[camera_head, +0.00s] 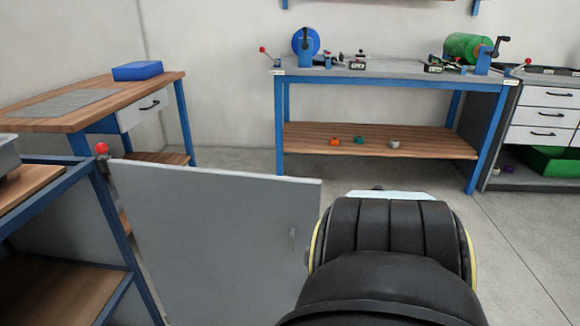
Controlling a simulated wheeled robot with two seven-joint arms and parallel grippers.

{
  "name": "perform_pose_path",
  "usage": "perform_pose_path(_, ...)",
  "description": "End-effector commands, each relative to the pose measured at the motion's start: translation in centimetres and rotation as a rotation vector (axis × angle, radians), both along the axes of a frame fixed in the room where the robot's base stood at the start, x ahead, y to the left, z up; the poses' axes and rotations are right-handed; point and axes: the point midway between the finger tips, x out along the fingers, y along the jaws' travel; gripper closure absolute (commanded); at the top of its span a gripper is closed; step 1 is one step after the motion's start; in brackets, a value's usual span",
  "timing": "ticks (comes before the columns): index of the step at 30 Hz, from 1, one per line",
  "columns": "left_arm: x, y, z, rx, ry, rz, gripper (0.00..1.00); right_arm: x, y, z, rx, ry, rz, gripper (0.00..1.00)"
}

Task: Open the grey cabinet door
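The grey cabinet door (215,235) is a flat upright panel at the lower left. Its left edge meets the blue frame of a bench, and its panel stands out to the right from that frame. A small grey handle (293,240) shows near its right edge. The inside of the cabinet is not visible. A thick black arm link of mine fills the bottom centre right, close to the door's right edge and overlapping its lower corner. I cannot tell whether it touches the door. Neither gripper's fingers show.
A wooden-topped table (120,97) holds a blue box (138,71). A long workbench (400,68) stands along the back wall. Grey floor is clear at the right.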

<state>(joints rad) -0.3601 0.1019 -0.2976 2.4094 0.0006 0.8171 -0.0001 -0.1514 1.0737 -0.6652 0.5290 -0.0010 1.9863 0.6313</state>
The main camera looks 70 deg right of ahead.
Motion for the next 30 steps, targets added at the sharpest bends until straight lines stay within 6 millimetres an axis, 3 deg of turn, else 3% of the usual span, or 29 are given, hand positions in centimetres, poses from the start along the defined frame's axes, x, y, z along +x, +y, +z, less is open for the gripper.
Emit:
perform_pose_path(16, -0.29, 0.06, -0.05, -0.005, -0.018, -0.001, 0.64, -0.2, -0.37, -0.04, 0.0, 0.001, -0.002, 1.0)
perform_pose_path(17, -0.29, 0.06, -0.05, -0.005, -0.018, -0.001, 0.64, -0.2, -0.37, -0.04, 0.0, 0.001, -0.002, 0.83)
perform_pose_path(18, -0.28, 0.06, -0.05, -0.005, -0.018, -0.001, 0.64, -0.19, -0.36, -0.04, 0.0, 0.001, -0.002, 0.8)
perform_pose_path(30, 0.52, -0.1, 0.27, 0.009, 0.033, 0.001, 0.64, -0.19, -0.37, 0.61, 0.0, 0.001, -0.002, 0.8)
